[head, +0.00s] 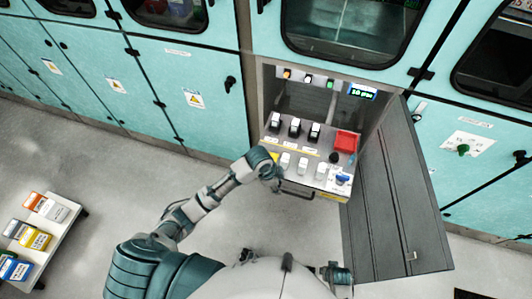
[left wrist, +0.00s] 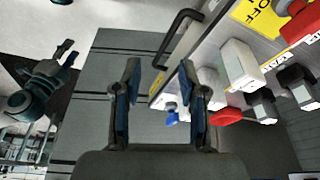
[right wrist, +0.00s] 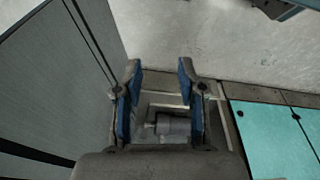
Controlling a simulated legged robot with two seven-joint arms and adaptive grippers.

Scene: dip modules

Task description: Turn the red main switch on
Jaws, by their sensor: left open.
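The drawer-like control panel (head: 290,172) sticks out of an open bay in the teal cabinets. In the left wrist view a red knob (left wrist: 299,22), probably the main switch, shows at the top right beside a yellow label (left wrist: 262,14) reading OFF. My left gripper hides that corner of the panel in the head view. My left gripper (head: 272,166) is at the panel's front left corner. Its fingers are apart and empty in the left wrist view (left wrist: 146,70), with the red knob off to their right. My right gripper (right wrist: 158,72) is open and empty, low near the open door.
The panel carries black and white switches, a red box-like part (head: 345,141) and a blue part (head: 342,180). A handle (left wrist: 178,38) runs along its front. The dark door (head: 395,200) stands open at the right. A cart (head: 45,240) with coloured modules stands left.

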